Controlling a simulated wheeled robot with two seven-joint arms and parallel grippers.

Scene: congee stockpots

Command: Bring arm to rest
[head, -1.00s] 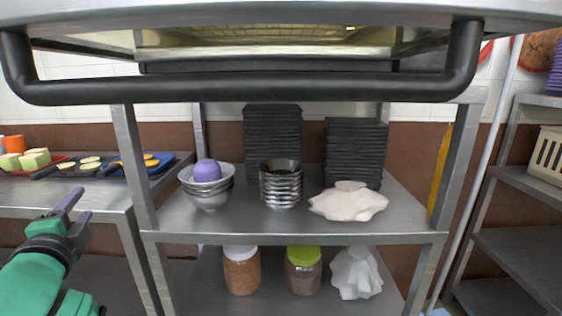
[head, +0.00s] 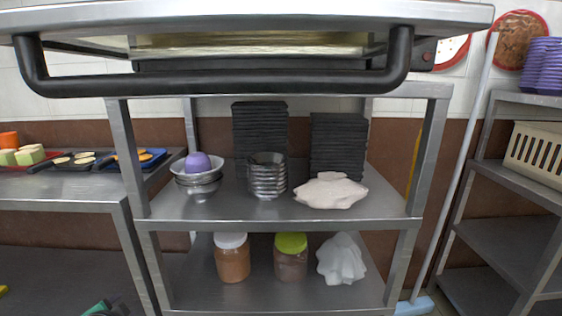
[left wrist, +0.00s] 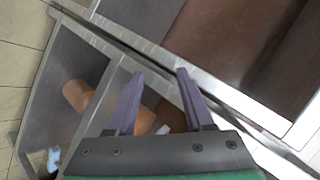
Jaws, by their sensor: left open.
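My left gripper (left wrist: 160,76) shows in the left wrist view with two purple fingers spread apart and nothing between them. In that view, metal shelf edges and a brown surface lie beyond the fingers. In the head view only a small green and dark part of my left arm (head: 100,307) shows at the bottom edge, left of the middle; its fingers cannot be made out there. My right gripper is in neither view.
A metal shelf unit (head: 330,212) stands ahead, holding bowls (head: 199,183), black stacks (head: 260,128), a white cloth (head: 331,190) and jars (head: 232,262). A counter (head: 60,190) is at left, a rack (head: 500,185) at right. A black handle bar (head: 215,87) crosses the top.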

